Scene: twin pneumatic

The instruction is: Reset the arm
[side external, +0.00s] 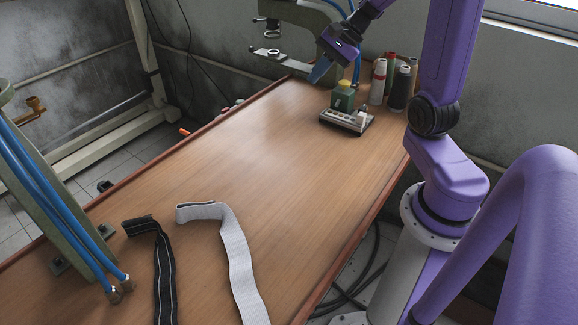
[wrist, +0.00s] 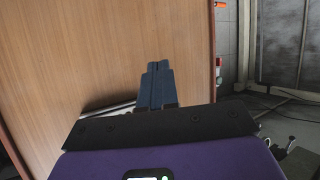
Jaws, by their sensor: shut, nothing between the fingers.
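My gripper (side external: 318,72) is above the far end of the wooden table (side external: 230,150) in the side view, held by my purple arm. Its blue-grey fingers point down and to the left. In the wrist view the fingers (wrist: 158,84) are together with nothing between them, over bare table (wrist: 90,60) and near its red edge. My gripper is apart from every object that I can see.
A green-grey press frame (side external: 300,14) stands at the far edge, close to my gripper. A tray (side external: 347,121) with a yellow-capped green bottle (side external: 343,97) and several spools (side external: 378,82) sit right of it. Black (side external: 163,265) and white (side external: 238,255) straps lie nearer. The middle is clear.

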